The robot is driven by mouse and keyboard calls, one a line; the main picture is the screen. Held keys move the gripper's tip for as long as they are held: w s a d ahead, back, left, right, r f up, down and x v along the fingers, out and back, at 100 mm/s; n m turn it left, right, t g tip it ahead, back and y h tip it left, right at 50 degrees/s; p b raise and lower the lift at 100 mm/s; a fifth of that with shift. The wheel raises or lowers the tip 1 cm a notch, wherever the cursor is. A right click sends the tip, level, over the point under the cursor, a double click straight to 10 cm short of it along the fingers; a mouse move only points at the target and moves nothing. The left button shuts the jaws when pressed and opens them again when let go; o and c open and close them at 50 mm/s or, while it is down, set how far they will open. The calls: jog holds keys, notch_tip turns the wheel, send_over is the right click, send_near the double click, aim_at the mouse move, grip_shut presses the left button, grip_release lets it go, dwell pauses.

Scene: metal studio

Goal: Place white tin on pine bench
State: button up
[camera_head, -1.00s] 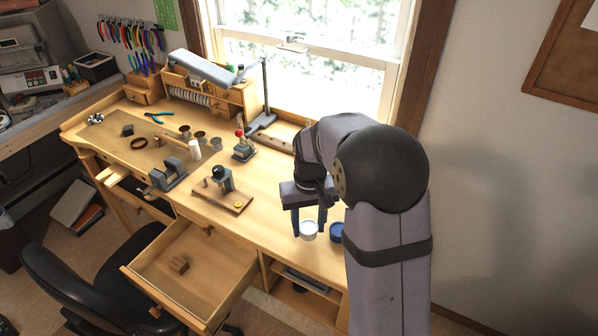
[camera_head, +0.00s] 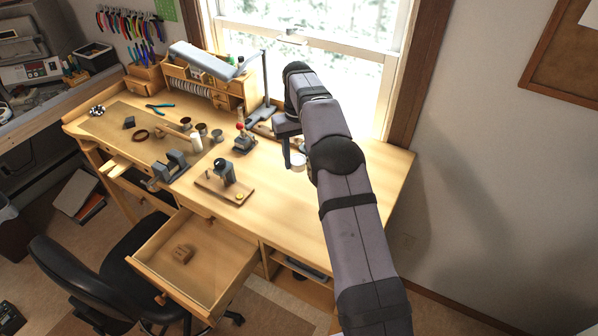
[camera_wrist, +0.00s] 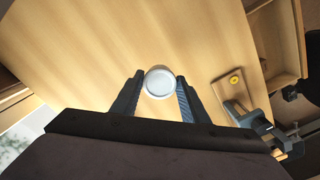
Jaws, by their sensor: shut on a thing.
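The white tin (camera_head: 298,162) is small and round and is partly hidden behind my arm in the head view. In the wrist view the white tin (camera_wrist: 159,82) shows its round top between the two fingers. My gripper (camera_wrist: 158,92) is shut on it. The pine bench (camera_head: 268,212) is a pale wooden worktop under the window; its bare top (camera_wrist: 90,50) lies below the tin in the wrist view. I cannot tell whether the tin touches the bench or hangs just above it. In the head view my arm hides part of the gripper (camera_head: 292,158).
A small wooden board (camera_head: 226,188) with a tool on it lies left of the gripper. A stand with a red knob (camera_head: 243,138) is behind it. An open drawer (camera_head: 190,265) juts from the front. The bench's right end (camera_head: 385,165) looks clear.

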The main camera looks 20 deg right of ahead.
jog(key=shift+w+r, duration=0.35)
jog(key=shift+r, duration=0.4)
jog(key=shift+r+n, duration=0.3)
jog(key=shift+r, duration=0.05)
jog(key=shift+s, duration=0.2)
jog(key=shift+s+n, duration=0.25)
jog(key=shift+n, duration=0.15)
jog(key=shift+f+p, duration=1.8)
jog(key=shift+f, duration=3.25)
jog(key=shift+f, duration=0.15)
jog(key=o, duration=1.1)
jog(key=shift+c, duration=0.2)
